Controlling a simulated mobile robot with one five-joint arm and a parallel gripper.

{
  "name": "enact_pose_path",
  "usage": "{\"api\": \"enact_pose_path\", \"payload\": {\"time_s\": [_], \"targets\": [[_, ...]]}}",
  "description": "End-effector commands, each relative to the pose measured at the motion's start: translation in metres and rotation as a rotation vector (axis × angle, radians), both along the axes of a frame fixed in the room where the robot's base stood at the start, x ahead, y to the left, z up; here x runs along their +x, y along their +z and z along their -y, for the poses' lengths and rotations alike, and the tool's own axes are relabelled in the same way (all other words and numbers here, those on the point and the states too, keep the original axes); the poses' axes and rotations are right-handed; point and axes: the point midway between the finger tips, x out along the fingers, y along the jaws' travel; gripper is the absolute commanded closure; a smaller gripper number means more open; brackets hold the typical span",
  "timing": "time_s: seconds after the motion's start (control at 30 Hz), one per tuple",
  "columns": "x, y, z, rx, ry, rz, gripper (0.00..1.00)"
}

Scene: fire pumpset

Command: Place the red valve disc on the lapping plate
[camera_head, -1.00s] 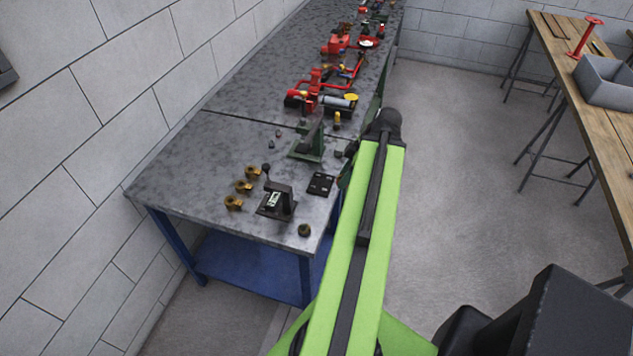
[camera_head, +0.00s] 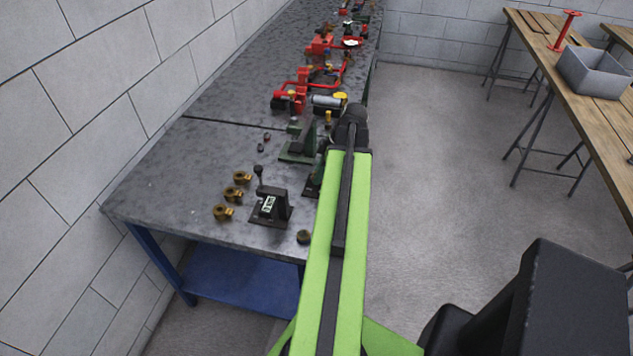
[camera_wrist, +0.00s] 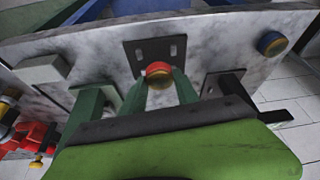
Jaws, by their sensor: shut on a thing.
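In the wrist view my gripper (camera_wrist: 159,76) is shut on the red valve disc (camera_wrist: 158,70), which has a red top and a brass-coloured rim. The disc shows in front of a dark square plate (camera_wrist: 136,58) with pale slots on the bench. This may be the lapping plate; no label shows. I cannot tell whether the disc touches it. In the head view my arm hides the gripper, the disc and most of that plate.
A green fixture (camera_head: 298,146) and a black lever fixture (camera_head: 270,207) flank the dark plate. A blue-topped disc (camera_wrist: 272,43) lies near the bench edge. Several brass pieces (camera_head: 236,193) stand at left. Red pump parts (camera_head: 290,98) lie farther back. A pale block (camera_wrist: 42,69) sits left.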

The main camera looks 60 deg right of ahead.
Motion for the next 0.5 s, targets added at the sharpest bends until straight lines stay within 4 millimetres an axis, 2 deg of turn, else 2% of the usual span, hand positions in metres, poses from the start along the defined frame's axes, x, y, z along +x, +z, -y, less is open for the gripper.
{"api": "enact_pose_path", "payload": {"time_s": [0.03, 0.1, 0.37, 0.5], "targets": [[-0.001, -0.019, 0.001, 0.000, -0.002, 0.000, 1.00], [-0.003, -0.030, 0.003, 0.000, -0.006, 0.000, 1.00], [-0.005, -0.027, 0.004, 0.000, -0.009, 0.000, 1.00], [-0.006, -0.032, 0.005, 0.000, -0.011, 0.000, 1.00]]}}
